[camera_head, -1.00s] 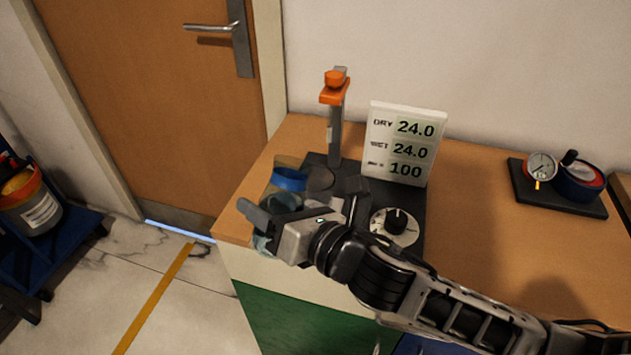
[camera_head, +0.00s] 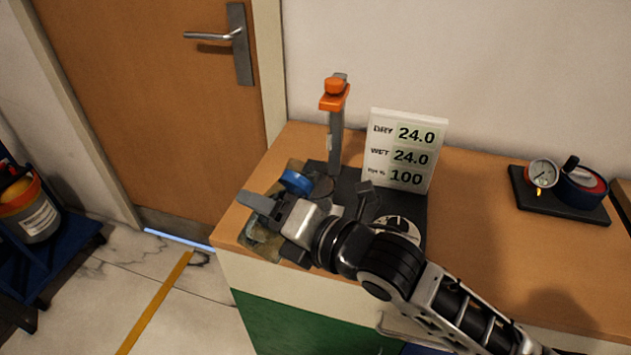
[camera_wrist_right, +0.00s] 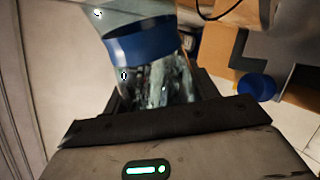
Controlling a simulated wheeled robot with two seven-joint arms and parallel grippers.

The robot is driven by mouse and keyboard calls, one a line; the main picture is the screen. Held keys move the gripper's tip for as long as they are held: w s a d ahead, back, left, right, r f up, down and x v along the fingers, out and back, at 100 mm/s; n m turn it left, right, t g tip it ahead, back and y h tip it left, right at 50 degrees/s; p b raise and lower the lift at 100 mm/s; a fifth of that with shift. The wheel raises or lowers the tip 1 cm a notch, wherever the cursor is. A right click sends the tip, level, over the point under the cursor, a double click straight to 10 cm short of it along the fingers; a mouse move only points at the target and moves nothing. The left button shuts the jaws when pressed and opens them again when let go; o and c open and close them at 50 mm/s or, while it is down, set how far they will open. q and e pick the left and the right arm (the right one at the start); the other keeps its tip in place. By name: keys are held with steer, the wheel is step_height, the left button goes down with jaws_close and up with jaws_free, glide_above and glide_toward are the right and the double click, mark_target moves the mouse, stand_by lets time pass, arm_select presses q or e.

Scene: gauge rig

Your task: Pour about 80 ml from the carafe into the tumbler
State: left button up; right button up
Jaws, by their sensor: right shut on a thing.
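My right gripper (camera_head: 272,228) is over the left end of the bench, shut on the carafe, a clear vessel with a blue band (camera_head: 296,181). The gripper hides most of the carafe, and the band looks tilted. In the right wrist view the carafe's blue band (camera_wrist_right: 145,47) and clear glass show just beyond the jaws. I cannot make out the tumbler for certain; clear glass-like shapes below the gripper run together. The liquid level cannot be read. My left gripper is not in view.
A dark stand with an orange-topped post (camera_head: 335,125) and a dial (camera_head: 397,229) is close behind and beside the gripper. A white display board (camera_head: 403,150) reads 24.0, 24.0 and 100. A gauge (camera_head: 543,174) sits on a black plate at right. The bench's middle is clear.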

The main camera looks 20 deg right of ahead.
steer(key=shift+r+m, duration=0.3)
steer(key=shift+r, duration=0.05)
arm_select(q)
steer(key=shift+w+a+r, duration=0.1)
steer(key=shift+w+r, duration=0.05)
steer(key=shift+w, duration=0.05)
arm_select(e)
steer(key=shift+r+m, duration=0.3)
arm_select(q)
steer(key=shift+p, duration=0.45)
arm_select(e)
steer(key=shift+w+d+m+y, duration=0.1)
steer(key=shift+m+y, duration=0.2)
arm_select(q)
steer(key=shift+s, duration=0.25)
arm_select(e)
steer(key=shift+f+g, duration=0.1)
steer(key=shift+g, duration=0.2)
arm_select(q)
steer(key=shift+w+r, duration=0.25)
arm_select(e)
steer(key=shift+w+d+m, duration=0.1)
steer(key=shift+m, duration=0.2)
arm_select(q)
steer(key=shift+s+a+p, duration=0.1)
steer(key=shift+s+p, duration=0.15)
steer(key=shift+p, duration=0.25)
